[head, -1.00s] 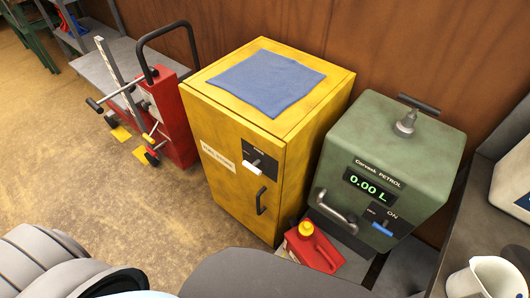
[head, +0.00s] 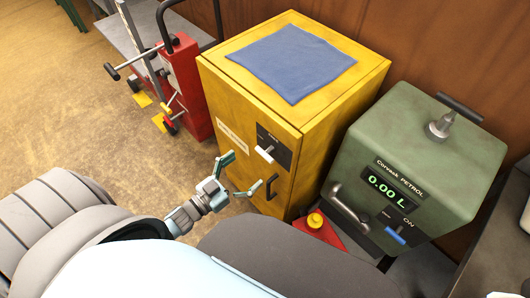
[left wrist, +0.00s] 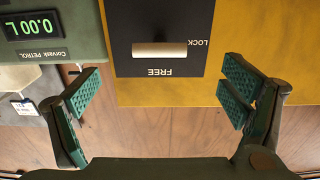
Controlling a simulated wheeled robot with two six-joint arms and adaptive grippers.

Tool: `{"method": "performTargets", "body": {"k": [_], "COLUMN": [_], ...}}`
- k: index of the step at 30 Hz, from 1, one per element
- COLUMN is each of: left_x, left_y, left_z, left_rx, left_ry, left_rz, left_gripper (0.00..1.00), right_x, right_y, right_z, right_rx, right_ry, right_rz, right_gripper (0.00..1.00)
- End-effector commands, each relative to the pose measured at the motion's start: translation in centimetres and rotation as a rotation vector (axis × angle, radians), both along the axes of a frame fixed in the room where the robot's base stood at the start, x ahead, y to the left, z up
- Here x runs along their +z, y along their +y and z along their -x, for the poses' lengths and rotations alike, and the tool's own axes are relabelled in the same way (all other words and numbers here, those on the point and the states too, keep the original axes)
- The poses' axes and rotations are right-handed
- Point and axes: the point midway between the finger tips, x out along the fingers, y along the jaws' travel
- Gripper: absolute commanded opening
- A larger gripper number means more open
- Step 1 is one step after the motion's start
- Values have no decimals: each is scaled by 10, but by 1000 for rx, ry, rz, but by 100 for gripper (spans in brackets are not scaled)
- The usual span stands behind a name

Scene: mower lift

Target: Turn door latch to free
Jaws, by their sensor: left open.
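The yellow cabinet (head: 235,105) carries a black latch plate (head: 280,150) on its door, with a pale latch handle (head: 265,154). In the left wrist view the picture is upside down. There the latch handle (left wrist: 159,49) lies sideways, in line with the word LOCK (left wrist: 199,42), while FREE (left wrist: 160,71) sits off its long side. My left gripper (head: 243,172) is open and empty, just in front of the door. Its fingers (left wrist: 160,92) are spread wide either side of the latch's line, apart from the handle. My right gripper is not in view.
A dark door handle (head: 272,187) sits below the latch. The green petrol dispenser (head: 420,160) stands close at right, with a red can (head: 318,228) before it. A red lift trolley (head: 185,90) stands at left. A blue cloth (head: 290,62) lies on the cabinet.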

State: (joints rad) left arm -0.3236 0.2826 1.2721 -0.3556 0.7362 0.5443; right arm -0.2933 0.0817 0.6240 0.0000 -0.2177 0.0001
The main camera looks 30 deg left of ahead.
Motion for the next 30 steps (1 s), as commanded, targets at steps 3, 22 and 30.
{"method": "performTargets", "body": {"k": [3,22,30], "left_x": [0,-1,-2], "left_y": [-10,-27,-27], "left_z": [-31,-79,-78], "left_rx": [2,2,2], "left_ry": [-2,3,3], "left_rz": [2,-1,-1], "left_gripper": [92,85,43], "right_x": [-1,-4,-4], "right_y": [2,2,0], "right_z": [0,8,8], "right_rx": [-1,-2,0], "right_ry": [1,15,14], "right_rz": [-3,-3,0], "right_gripper": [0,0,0]}}
